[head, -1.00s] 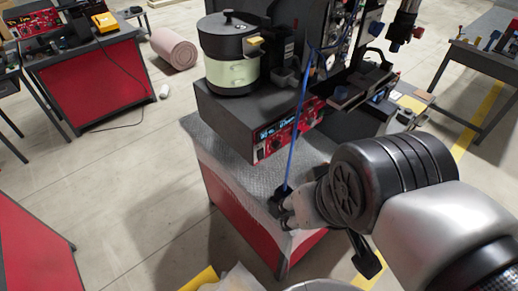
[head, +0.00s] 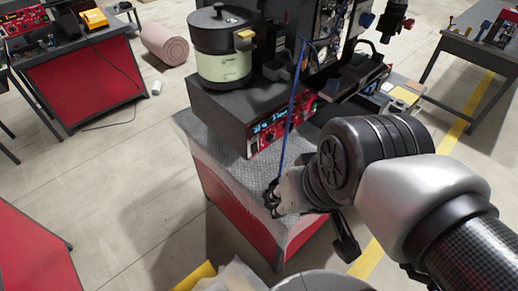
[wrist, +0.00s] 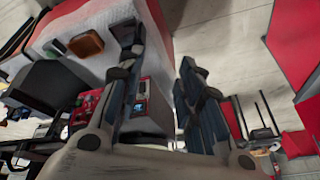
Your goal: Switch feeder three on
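A feeder with a black and pale green bowl (head: 224,62) stands on a dark base box in the head view. The box front carries a red control panel (head: 268,134) with a lit blue display and knobs. I cannot read which feeder number it is or make out its switch. The panel also shows in the wrist view (wrist: 138,92), left of centre. My gripper (head: 272,196) is in front of and below the panel, over the table's grey top.
The feeder stands on a red table with a grey textured top (head: 205,143). A thin blue line (head: 290,110) crosses in front of the panel. A pink roll (head: 165,45) lies on the floor behind. Another red bench (head: 88,80) stands at left, with open floor between.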

